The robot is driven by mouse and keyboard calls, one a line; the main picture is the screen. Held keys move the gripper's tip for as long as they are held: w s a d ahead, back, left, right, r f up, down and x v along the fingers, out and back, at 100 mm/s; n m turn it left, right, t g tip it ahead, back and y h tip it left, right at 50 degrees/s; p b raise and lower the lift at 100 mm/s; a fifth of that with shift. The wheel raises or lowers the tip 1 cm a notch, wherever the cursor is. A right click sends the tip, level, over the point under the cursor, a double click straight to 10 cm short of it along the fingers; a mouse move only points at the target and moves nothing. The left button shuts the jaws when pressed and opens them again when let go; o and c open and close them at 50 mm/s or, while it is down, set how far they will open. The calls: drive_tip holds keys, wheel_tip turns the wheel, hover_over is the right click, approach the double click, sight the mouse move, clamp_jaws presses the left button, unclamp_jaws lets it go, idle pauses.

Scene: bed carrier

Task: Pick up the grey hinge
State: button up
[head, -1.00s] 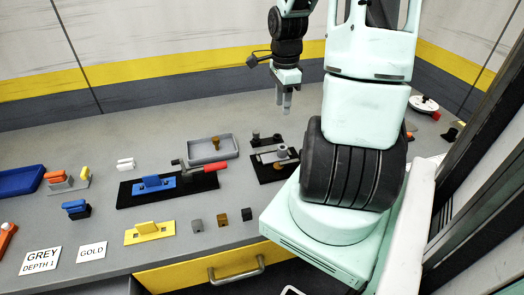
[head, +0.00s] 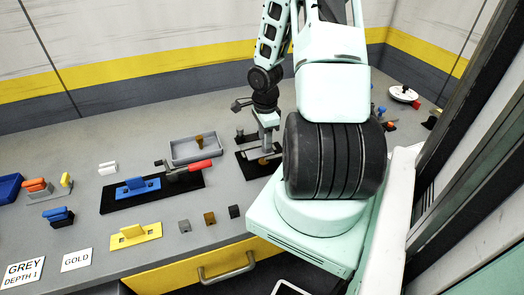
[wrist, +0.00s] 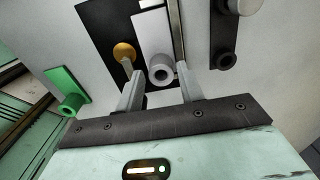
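A light grey piece with a hollow round barrel, which looks like the grey hinge (wrist: 160,68), lies on a black mat in the wrist view. My gripper (wrist: 156,78) is open, with one finger on each side of the barrel. Gaps seem to show between the barrel and both fingers, though contact lower down cannot be told. In the head view my gripper (head: 266,148) is low over the black mat (head: 247,170) and partly hides the hinge (head: 262,158). My arm covers the area right of it.
A gold-topped peg (wrist: 123,52) stands close to the left finger. A green part (wrist: 66,92) and a dark part with a round barrel (wrist: 226,61) lie to either side. A grey tray (head: 197,150) and a red-handled tool (head: 187,169) are left of my gripper.

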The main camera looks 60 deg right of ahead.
sight(259, 149)
drive_tip(key=shift+f, duration=1.3)
clamp_jaws()
